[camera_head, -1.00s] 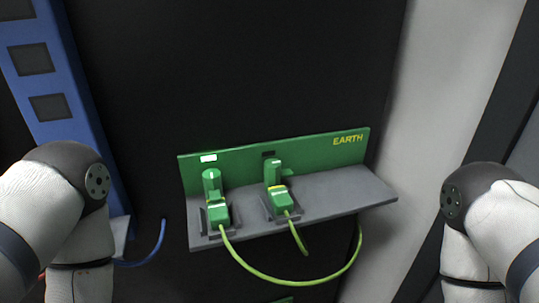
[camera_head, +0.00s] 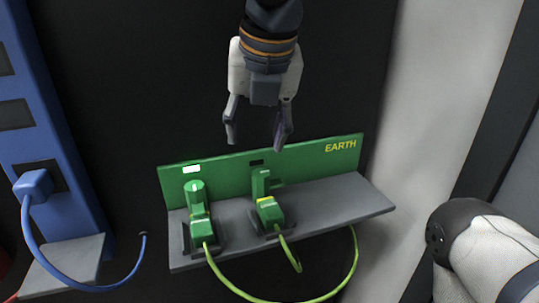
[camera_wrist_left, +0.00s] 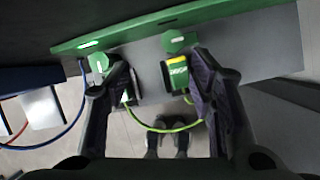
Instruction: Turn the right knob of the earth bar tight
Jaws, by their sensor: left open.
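The green earth bar (camera_head: 300,160) stands on a grey shelf (camera_head: 330,202) and carries two green knobs. The right knob (camera_head: 260,182) sits behind a green plug (camera_head: 269,212) with a yellow band. It also shows in the left wrist view (camera_wrist_left: 180,42), with a white mark lying crosswise. The left knob (camera_head: 194,190) has its mark pointing up, under a lit white window. The window above the right knob is dark. My left gripper (camera_head: 257,138) is open and empty, above and apart from the right knob. My right gripper is out of view.
Yellow-green cables (camera_head: 350,270) loop from the plugs below the shelf. A blue panel (camera_head: 50,120) with a blue plug (camera_head: 33,184) and cable stands at the left. A pale wall (camera_head: 430,110) is at the right. The shelf's right end is clear.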

